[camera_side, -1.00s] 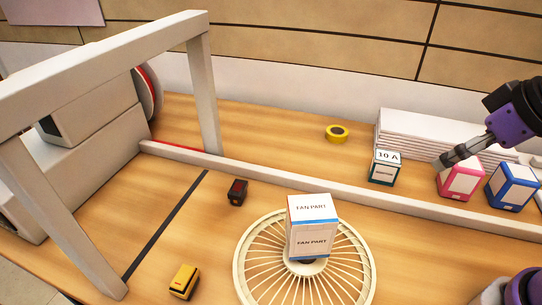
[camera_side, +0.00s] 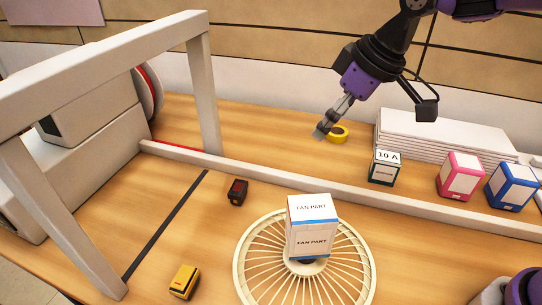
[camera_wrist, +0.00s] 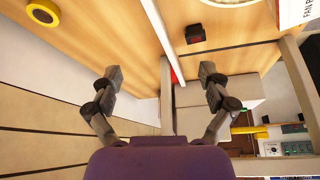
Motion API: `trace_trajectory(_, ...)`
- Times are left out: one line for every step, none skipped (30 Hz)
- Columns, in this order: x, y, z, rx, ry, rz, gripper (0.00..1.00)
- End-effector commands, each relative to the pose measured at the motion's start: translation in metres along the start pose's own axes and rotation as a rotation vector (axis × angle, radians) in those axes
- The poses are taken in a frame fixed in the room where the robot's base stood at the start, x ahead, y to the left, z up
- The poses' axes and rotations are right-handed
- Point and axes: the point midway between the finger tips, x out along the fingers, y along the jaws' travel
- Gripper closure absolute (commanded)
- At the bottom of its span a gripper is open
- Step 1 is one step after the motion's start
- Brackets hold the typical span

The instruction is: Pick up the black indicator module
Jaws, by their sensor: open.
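The black indicator module (camera_side: 237,192) is a small dark block with a red face. It sits on the wooden table between the black line and the cream fan grille, on the near side of the white rail. It also shows near the top of the wrist view (camera_wrist: 195,33), ahead of my fingers. My gripper (camera_side: 321,133) is above the far side of the table, beyond the rail, up and to the right of the module. In the wrist view my gripper (camera_wrist: 160,75) has its fingers spread wide with nothing between them.
A white rail (camera_side: 330,187) and a frame post (camera_side: 205,95) border the module's area. A box marked FAN PART (camera_side: 311,225) stands on the fan grille (camera_side: 245,265). Yellow tape (camera_side: 340,134), a 10 A box (camera_side: 384,167) and a yellow block (camera_side: 184,282) are nearby.

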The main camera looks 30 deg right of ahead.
Motion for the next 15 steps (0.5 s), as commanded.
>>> trace_trajectory(0.021, -0.01, -0.015, -0.055, -0.014, -0.03, 0.1)
trace_trajectory(0.032, -0.016, -0.023, -0.087, -0.017, -0.045, 0.1)
trace_trajectory(0.047, -0.024, -0.033, -0.127, -0.021, -0.064, 0.1)
trace_trajectory(0.057, -0.03, -0.038, -0.154, -0.024, -0.077, 0.1)
trace_trajectory(0.066, -0.035, -0.043, -0.179, -0.025, -0.089, 0.1)
trace_trajectory(0.077, -0.042, -0.049, -0.207, -0.027, -0.103, 0.1)
trace_trajectory(0.085, -0.047, -0.052, -0.226, -0.028, -0.112, 0.1)
trace_trajectory(0.091, -0.051, -0.054, -0.242, -0.028, -0.12, 0.1)
trace_trajectory(0.098, -0.055, -0.057, -0.259, -0.029, -0.128, 0.1)
trace_trajectory(0.102, -0.057, -0.058, -0.27, -0.03, -0.133, 0.1)
trace_trajectory(0.106, -0.06, -0.059, -0.278, -0.03, -0.137, 0.1)
trace_trajectory(0.111, -0.062, -0.06, -0.285, -0.03, -0.141, 0.1)
trace_trajectory(0.115, -0.063, -0.06, -0.288, -0.031, -0.143, 0.1)
trace_trajectory(0.119, -0.064, -0.06, -0.289, -0.031, -0.144, 0.1)
trace_trajectory(0.126, -0.065, -0.059, -0.29, -0.034, -0.144, 0.1)
